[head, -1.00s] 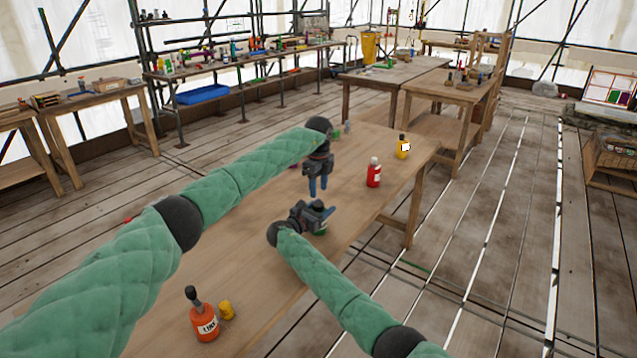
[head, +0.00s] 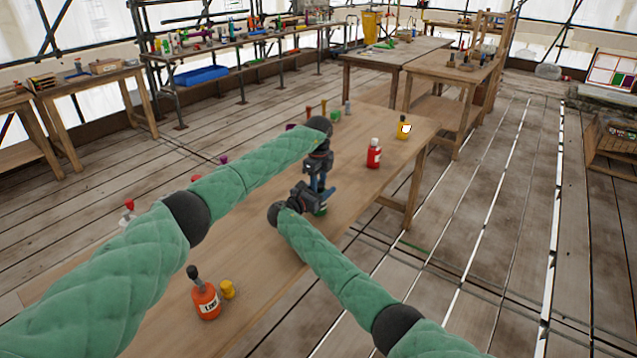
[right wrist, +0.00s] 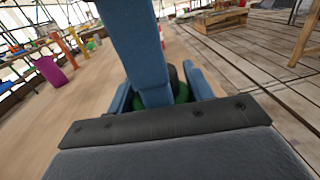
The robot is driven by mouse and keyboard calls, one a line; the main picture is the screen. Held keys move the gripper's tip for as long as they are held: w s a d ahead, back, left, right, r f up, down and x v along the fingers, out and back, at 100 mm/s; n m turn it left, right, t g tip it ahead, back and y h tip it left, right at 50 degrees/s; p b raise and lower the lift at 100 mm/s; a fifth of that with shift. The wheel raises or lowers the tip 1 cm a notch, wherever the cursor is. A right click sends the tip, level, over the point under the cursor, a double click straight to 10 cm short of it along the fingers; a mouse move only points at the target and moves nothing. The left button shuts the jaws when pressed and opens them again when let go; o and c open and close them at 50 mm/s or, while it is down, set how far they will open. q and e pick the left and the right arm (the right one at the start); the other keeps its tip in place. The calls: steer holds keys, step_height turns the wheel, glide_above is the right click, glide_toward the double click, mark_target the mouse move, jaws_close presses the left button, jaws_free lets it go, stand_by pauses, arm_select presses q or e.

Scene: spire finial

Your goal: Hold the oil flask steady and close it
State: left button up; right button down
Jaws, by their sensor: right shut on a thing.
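A small green flask (head: 321,211), mostly hidden, stands at my right gripper (head: 325,196) over the middle of the long table. In the right wrist view the green flask (right wrist: 182,94) with a dark top (right wrist: 174,74) sits between the blue fingers, and my right gripper is shut on it. I cannot read a label on it. My left gripper (head: 319,184) points down from above, right at the flask. Its blue finger fills the middle of the right wrist view and covers much of the flask. Whether its fingers grip the top is hidden.
A red bottle (head: 373,155) and a yellow bottle (head: 403,129) stand toward the table's far right. An orange labelled bottle (head: 206,302) and a small yellow piece (head: 228,289) stand at the near end. Several small coloured items stand behind my left arm. The table's right side is largely clear.

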arm_select(q)
steer(key=m, duration=1)
